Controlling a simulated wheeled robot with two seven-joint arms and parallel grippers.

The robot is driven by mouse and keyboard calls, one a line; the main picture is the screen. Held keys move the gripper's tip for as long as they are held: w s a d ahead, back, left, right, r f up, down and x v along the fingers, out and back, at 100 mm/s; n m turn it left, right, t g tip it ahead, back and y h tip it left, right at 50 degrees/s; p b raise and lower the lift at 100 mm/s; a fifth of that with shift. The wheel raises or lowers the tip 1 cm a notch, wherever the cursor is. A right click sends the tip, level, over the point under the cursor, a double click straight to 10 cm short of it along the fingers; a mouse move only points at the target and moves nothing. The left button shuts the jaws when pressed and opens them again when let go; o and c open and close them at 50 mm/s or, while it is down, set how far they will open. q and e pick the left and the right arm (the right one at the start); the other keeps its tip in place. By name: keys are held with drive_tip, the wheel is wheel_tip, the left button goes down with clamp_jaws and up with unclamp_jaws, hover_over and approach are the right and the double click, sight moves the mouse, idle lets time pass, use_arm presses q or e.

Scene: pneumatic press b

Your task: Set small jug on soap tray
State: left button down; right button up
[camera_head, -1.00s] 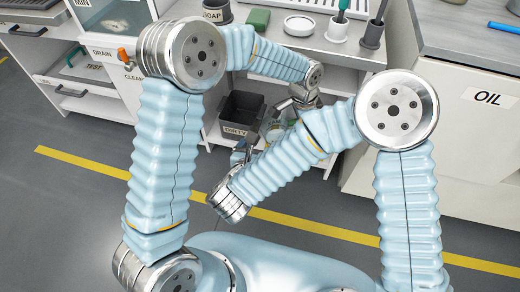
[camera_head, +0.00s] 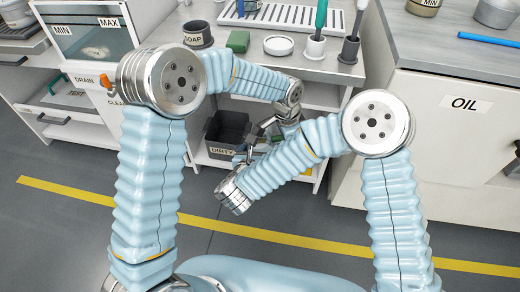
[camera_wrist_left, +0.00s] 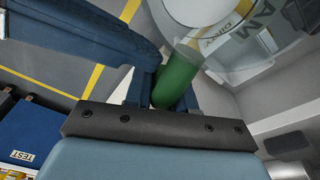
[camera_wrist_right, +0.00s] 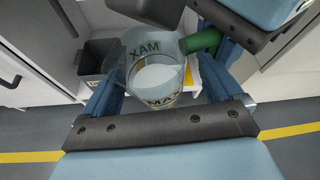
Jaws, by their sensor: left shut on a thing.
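The small jug (camera_wrist_right: 150,72) is a clear vessel with MAX lettering and a green handle. My left gripper (camera_wrist_left: 165,88) is shut on the green handle (camera_wrist_left: 178,78); the jug body (camera_wrist_left: 245,35) also shows in the left wrist view. My right gripper (camera_wrist_right: 155,95) is open, with its blue fingers apart on either side of the jug. In the head view, my forearms mostly hide the jug and both grippers. A dark round holder labelled SOAP (camera_head: 197,36) stands on the counter; a white round dish (camera_head: 279,46) lies to its right.
A green block (camera_head: 238,41) lies between holder and dish. Two upright brushes in cups (camera_head: 316,46) stand farther right. A grey DIRTY bin (camera_head: 228,130) sits below the counter. An OIL cabinet (camera_head: 455,105) is at right. Floor with a yellow line is clear.

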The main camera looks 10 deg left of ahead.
use_arm(q)
drive_tip(key=shift+s+d+f, duration=0.15)
drive_tip(key=shift+s+d, duration=0.05)
drive_tip(key=shift+s, duration=0.05)
use_arm(e)
drive_tip(key=shift+w+a+r, duration=0.1)
drive_tip(key=shift+a+r, duration=0.05)
drive_tip(key=shift+r, duration=0.15)
drive_tip(key=c, duration=0.4)
drive_tip(key=shift+c, duration=0.7)
use_arm(q)
drive_tip(key=shift+f, duration=0.1)
use_arm(e)
drive_tip(key=shift+r, duration=0.1)
use_arm(q)
drive_tip(key=c, duration=1.1)
unclamp_jaws()
drive_tip(key=shift+a, duration=0.1)
use_arm(e)
drive_tip(key=shift+c, duration=1.1)
use_arm(q)
drive_tip(key=shift+o, duration=1.2)
drive_tip(key=shift+w, duration=0.1)
